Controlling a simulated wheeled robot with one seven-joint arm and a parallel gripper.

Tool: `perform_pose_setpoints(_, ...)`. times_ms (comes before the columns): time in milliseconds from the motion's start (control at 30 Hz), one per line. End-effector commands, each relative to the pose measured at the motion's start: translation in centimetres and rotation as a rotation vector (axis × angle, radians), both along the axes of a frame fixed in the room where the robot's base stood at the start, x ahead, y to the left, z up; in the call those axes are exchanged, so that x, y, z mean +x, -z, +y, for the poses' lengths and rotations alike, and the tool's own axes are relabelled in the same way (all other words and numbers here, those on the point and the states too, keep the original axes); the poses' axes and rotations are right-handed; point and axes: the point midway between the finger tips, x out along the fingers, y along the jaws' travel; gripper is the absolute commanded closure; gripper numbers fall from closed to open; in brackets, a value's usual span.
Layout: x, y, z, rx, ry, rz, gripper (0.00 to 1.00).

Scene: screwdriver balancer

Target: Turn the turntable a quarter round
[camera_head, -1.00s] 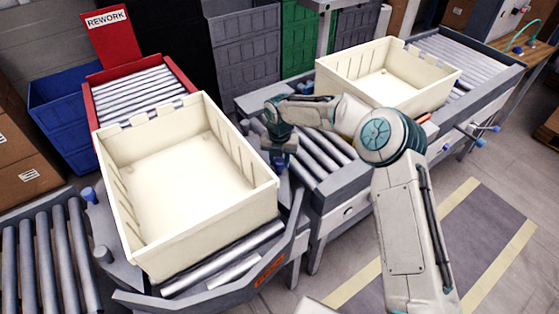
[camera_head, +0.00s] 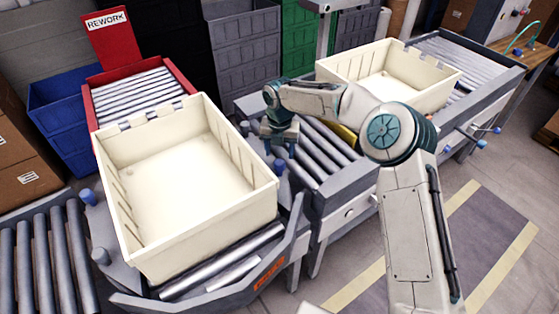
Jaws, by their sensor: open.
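The turntable (camera_head: 205,297) is a grey frame with metal rollers and an orange label on its front edge. A large empty cream tote (camera_head: 185,190) sits on it, slightly skewed, and hides most of the rollers. Blue-topped pegs stand on its rim, one at the left (camera_head: 88,197) and one at the right (camera_head: 280,169). My gripper (camera_head: 279,146) is open and empty. It appears just above and behind the right peg, close to the tote's right edge. I cannot tell whether it touches anything.
A roller conveyor (camera_head: 315,162) adjoins on the right, with another cream tote (camera_head: 385,85) farther along. A red rework chute (camera_head: 140,90) stands behind, beside a blue bin (camera_head: 68,125). Another roller conveyor (camera_head: 45,250) is at the front left. Floor at the right is clear.

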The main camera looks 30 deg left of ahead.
Motion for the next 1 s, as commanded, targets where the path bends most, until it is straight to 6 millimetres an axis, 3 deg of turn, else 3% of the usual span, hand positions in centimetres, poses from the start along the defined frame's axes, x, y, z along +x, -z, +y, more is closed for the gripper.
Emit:
perform_pose_setpoints(200,0.1,-5.0,0.0,0.003,0.002,-0.003,0.45)
perform_pose_setpoints(400,0.1,-7.9,0.0,0.002,0.0,-0.002,0.45)
perform_pose_setpoints(600,0.1,-8.8,0.0,0.001,0.0,0.0,0.45)
perform_pose_setpoints(1000,0.1,-8.8,0.0,0.0,0.0,0.0,0.45)
